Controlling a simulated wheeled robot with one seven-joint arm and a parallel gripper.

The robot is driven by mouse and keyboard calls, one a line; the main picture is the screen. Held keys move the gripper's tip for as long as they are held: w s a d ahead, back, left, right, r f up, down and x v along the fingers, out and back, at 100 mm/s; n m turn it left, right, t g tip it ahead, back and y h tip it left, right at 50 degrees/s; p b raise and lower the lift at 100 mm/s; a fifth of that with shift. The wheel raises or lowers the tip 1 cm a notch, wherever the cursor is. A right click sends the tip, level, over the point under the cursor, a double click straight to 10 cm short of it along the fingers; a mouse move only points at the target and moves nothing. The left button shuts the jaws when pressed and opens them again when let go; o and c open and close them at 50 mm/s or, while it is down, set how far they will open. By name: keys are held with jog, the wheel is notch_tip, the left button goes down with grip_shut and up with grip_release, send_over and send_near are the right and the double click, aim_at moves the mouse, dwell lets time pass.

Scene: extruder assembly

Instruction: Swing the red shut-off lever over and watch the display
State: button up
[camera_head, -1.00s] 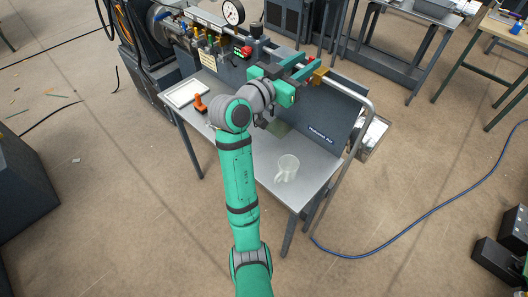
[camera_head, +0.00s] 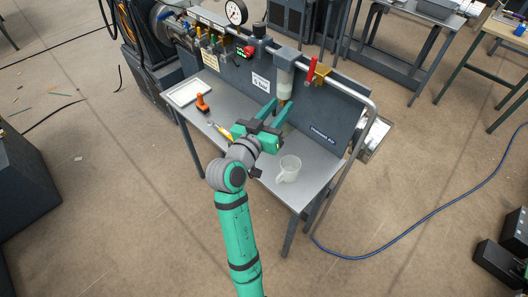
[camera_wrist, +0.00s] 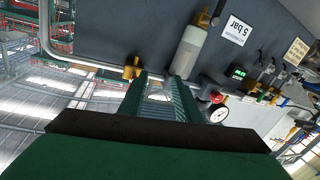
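The red shut-off lever (camera_head: 310,71) stands roughly upright at the pipe, between a cylindrical filter (camera_head: 285,77) and a brass fitting (camera_head: 322,72). My gripper (camera_head: 278,105) is open and empty, in front of and below the lever, apart from it. In the wrist view its two fingers (camera_wrist: 160,88) show a gap between them; I cannot make out the lever there. A small green-lit display (camera_head: 245,51) sits on the panel left of the filter; it also shows, upside down, in the wrist view (camera_wrist: 238,73). Its digits are too small to read.
A clear mug (camera_head: 288,168) stands on the bench (camera_head: 305,190) right of my gripper. An orange tool (camera_head: 202,102), a yellow-handled tool (camera_head: 222,131) and a white tray (camera_head: 188,92) lie left. A dial gauge (camera_head: 236,12) and a "5 bar" sign (camera_head: 261,83) are on the panel.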

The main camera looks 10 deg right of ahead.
aim_at(311, 72)
jog(key=s+a+f+n+t+y, duration=0.1)
jog(key=s+a+f+n+y, duration=0.1)
jog(key=f, duration=0.4)
jog(key=s+a+f+n+t+y, duration=0.1)
jog(key=s+a+f+n+y, duration=0.1)
jog(key=f, duration=0.4)
jog(key=shift+s+a+f, duration=0.15)
jog(key=shift+s+a, duration=0.5)
jog(key=shift+a, duration=0.05)
jog(key=shift+c, duration=0.5)
jog(key=c, duration=0.5)
jog(key=w+r+n, duration=0.1)
jog(key=r+n, duration=0.1)
jog(key=r, duration=0.1)
jog(key=w+d+r+n+h, duration=0.1)
jog(key=r+n, duration=0.1)
jog(key=r, duration=0.2)
jog(key=w+d+r+n, duration=0.1)
jog(key=r, duration=0.3)
jog(key=shift+w+r+n, duration=0.1)
jog(key=shift+w+n, duration=0.05)
jog(key=shift+n, duration=0.25)
grip_shut()
notch_tip(311, 72, up, 11)
jog(key=d+n+h, duration=0.2)
jog(key=n, duration=0.4)
jog(key=w+d, duration=0.5)
jog(key=d, duration=0.3)
jog(key=shift+g, duration=0.3)
